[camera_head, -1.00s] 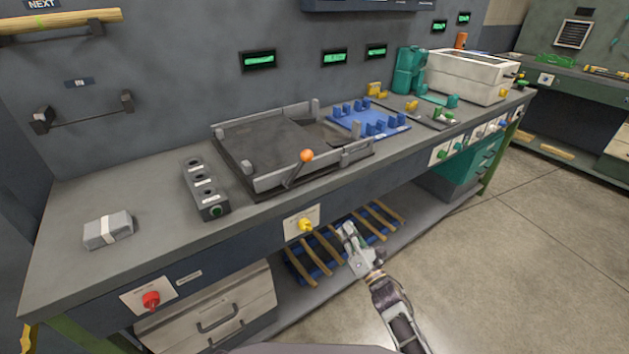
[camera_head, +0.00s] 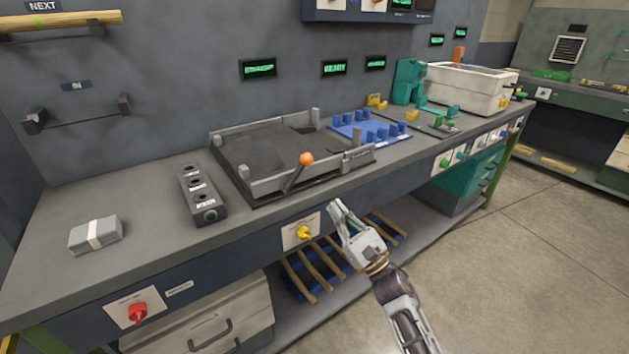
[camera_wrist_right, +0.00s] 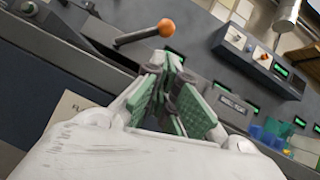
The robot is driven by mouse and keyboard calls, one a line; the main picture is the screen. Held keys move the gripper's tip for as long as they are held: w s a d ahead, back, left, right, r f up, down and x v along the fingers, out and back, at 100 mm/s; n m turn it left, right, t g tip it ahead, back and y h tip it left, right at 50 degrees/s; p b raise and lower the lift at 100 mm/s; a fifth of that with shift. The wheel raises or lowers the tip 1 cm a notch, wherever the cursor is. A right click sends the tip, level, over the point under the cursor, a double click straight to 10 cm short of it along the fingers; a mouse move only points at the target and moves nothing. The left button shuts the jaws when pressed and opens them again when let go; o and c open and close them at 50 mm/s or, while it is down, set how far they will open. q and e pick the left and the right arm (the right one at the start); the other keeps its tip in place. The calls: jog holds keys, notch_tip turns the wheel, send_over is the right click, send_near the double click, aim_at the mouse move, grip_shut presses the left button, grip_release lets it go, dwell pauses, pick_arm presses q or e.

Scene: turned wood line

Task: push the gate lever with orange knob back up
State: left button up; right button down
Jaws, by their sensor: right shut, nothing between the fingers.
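The gate lever is a short dark rod with an orange knob (camera_head: 306,159) at the front of the grey tray fixture (camera_head: 262,148). The rod leans up and to the right from the fixture's front wall. The knob also shows in the right wrist view (camera_wrist_right: 166,27), ahead of the fingers and a little left. My right gripper (camera_head: 336,206) is shut and empty, in front of the bench edge, lower than the knob and to its right. It is apart from the lever. Its green-padded fingers (camera_wrist_right: 165,95) show close together in the wrist view. My left gripper is not in view.
A yellow knob (camera_head: 304,232) sticks out of the bench front near my right gripper. A blue pegged plate (camera_head: 372,127) lies right of the fixture. A banded grey block (camera_head: 95,236) lies at left.

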aim_at(306, 159)
jog(key=shift+w+a+r, duration=0.1)
jog(key=shift+x, duration=4.85)
jog(key=shift+r+n+g+y, duration=0.1)
jog(key=shift+n+g+y, duration=0.2)
